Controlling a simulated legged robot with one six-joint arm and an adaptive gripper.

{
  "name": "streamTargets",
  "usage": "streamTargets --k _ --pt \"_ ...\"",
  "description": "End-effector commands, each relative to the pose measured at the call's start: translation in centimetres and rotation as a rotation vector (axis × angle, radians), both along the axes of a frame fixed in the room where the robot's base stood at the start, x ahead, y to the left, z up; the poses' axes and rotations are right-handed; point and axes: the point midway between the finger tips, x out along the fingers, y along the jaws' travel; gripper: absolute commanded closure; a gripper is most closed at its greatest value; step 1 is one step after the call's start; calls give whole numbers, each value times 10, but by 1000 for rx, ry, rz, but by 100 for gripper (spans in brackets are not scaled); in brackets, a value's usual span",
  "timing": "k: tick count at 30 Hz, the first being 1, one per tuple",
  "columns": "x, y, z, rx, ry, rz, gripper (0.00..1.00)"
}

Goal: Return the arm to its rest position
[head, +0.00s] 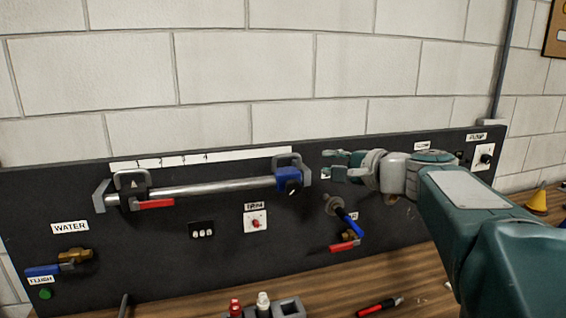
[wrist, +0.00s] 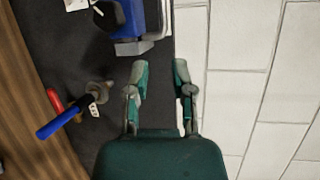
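My gripper (head: 330,163) is held in front of the upper right part of the black panel (head: 225,255), its fingers pointing left in the head view. In the wrist view my gripper (wrist: 160,68) has its two fingers apart with nothing between them. My arm reaches in from the lower right and hides part of the panel. A blue block (head: 289,180) sits on the metal rail (head: 215,188), left of the fingertips and apart from them in the head view. A blue-handled valve (head: 348,220) is below my gripper and also shows in the wrist view (wrist: 62,122).
A red lever (head: 345,246) sticks out low on the panel. A wooden bench (head: 400,272) runs along the front, with a red-and-black marker (head: 379,307), small bottles (head: 263,301) and a grey holder (head: 289,309). A yellow cone (head: 537,201) stands far right.

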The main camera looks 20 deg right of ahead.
Motion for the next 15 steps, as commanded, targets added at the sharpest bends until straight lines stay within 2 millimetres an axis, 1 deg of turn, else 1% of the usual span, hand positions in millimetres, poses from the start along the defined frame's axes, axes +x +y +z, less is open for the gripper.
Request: streamTargets --k 2,5,8,9,12,14,15 --pt "0 1 -1 -3 2 2 69" --pt "-6 14 -8 -43 24 27 69" --pt "-22 41 -28 -145 81 86 69" --pt "-31 54 -39 -200 108 117 69" --pt "-56 82 -68 -347 175 196 69" --pt "-73 95 -84 -436 210 243 69" --pt "-84 102 -95 -496 231 274 69"
